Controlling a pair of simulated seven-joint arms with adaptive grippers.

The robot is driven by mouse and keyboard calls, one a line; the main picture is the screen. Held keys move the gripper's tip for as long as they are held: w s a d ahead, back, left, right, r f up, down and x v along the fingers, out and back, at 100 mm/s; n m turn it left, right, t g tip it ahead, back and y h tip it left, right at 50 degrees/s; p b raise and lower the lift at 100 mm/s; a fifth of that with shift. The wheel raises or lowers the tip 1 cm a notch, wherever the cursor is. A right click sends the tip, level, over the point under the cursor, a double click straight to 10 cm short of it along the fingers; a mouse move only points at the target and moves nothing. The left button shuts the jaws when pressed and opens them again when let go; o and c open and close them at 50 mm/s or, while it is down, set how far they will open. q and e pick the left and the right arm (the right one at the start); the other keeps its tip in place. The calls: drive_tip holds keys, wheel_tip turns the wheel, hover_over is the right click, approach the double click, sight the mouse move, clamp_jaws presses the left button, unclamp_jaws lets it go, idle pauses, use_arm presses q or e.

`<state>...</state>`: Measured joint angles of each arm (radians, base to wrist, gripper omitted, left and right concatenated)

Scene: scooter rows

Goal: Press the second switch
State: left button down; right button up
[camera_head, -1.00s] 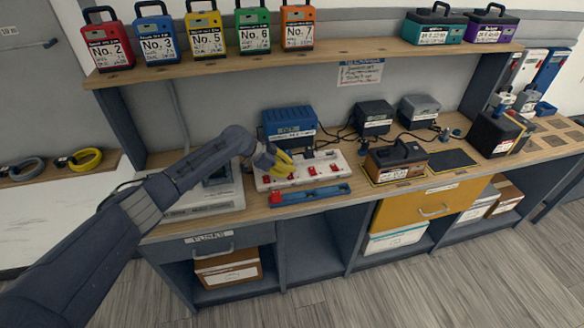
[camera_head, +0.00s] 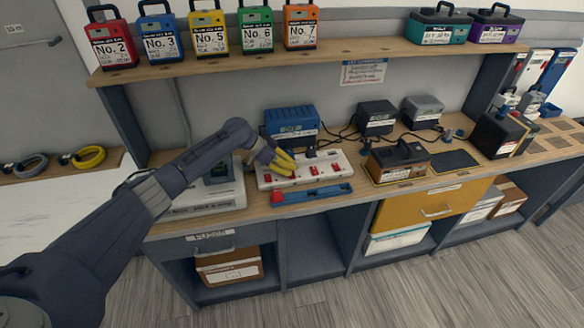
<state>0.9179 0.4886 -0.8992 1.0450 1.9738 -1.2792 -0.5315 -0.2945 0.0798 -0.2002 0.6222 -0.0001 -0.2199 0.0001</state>
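A white power strip (camera_head: 341,168) with several red switches lies on the workbench. One red switch (camera_head: 267,178) is at its left end, and others (camera_head: 313,170) show to the right of my gripper. My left gripper (camera_head: 285,166), with yellow fingers, is over the left-middle part of the strip. Its fingertips are at or just above a red switch there and partly hide it; I cannot tell whether they touch. I cannot tell whether the fingers are open or shut. My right gripper is not in view.
A blue-and-red bar (camera_head: 315,194) lies along the bench's front edge. A blue charger (camera_head: 291,123) stands behind the strip, a brown-and-black battery (camera_head: 398,162) to its right. A grey device (camera_head: 215,195) sits to the left. Coloured battery packs line the shelf (camera_head: 350,56) above.

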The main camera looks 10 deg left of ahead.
use_arm(q)
drive_tip(key=shift+s+d+f, duration=0.15)
drive_tip(key=shift+s+d, duration=0.05)
drive_tip(key=shift+s, duration=0.55)
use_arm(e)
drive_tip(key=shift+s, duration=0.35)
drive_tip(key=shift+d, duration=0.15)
use_arm(q)
wheel_tip(320, 180, up, 10)
drive_tip(key=shift+r, duration=0.2)
drive_tip(key=shift+w, duration=0.1)
